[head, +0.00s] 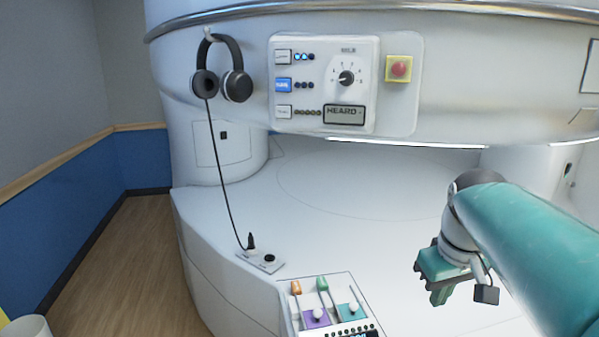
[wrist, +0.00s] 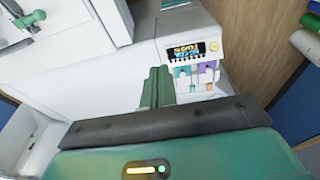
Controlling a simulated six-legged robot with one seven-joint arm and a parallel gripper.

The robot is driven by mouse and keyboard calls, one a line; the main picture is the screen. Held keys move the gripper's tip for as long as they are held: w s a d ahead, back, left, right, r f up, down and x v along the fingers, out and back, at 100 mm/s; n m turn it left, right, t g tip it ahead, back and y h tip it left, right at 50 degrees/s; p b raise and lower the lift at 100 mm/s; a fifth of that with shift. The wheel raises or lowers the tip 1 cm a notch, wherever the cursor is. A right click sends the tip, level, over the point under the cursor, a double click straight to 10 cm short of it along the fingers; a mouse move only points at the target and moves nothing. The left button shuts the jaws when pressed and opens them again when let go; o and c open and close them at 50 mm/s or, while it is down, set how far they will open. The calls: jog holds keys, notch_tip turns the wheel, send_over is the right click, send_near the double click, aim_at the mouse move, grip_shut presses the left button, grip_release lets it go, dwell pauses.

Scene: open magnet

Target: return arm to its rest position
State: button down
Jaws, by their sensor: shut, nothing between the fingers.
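My gripper (head: 440,294) hangs at the right of the head view at the end of my teal arm, over the white lower magnet surface. In the wrist view, its green fingers (wrist: 157,88) are together with nothing between them. A small control box (head: 330,308) with purple and teal panels, levers and a small display stands at the bottom of the head view, left of my gripper and apart from it. The box also shows in the wrist view (wrist: 193,52), beyond the fingers.
The white upper magnet (head: 460,75) overhangs with a control panel (head: 325,82) and a red button (head: 399,68). Headphones (head: 222,70) hang from it, their cable running to a socket plate (head: 261,261).

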jog(key=s+a+f+m+t, duration=0.1)
jog(key=s+a+f, duration=0.2)
jog(key=s, duration=0.3)
jog(key=s+a+f+m+t, duration=0.1)
jog(key=s+a+f+t, duration=0.1)
jog(key=s+a+f, duration=0.2)
jog(key=shift+s+a, duration=0.9)
jog(key=shift+s, duration=0.1)
